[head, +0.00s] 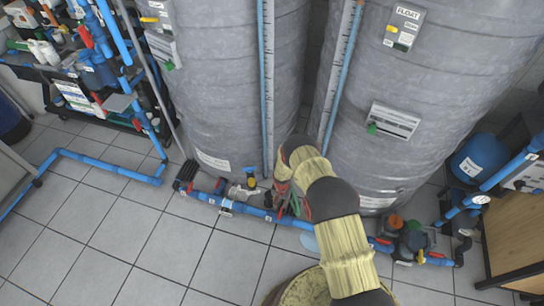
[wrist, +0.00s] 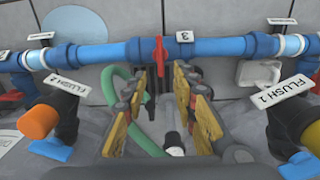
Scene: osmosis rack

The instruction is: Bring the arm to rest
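My arm, in a pale yellow sleeve with dark joints, reaches from the bottom of the head view up to the pipework before the tanks. My gripper (wrist: 162,100) has yellow pads standing apart with nothing held between them; in the head view it is small and partly hidden by the arm. A red valve handle (wrist: 160,54) on the blue pipe (wrist: 210,48) shows just beyond the fingertips, near a label reading 3. I cannot tell whether the fingers touch it.
Two grey tanks (head: 225,75) stand close behind the pipe. A green hose (wrist: 118,85) runs beside the left finger. FLUSH 2 (wrist: 64,86) and FLUSH 1 (wrist: 284,91) labels flank the gripper.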

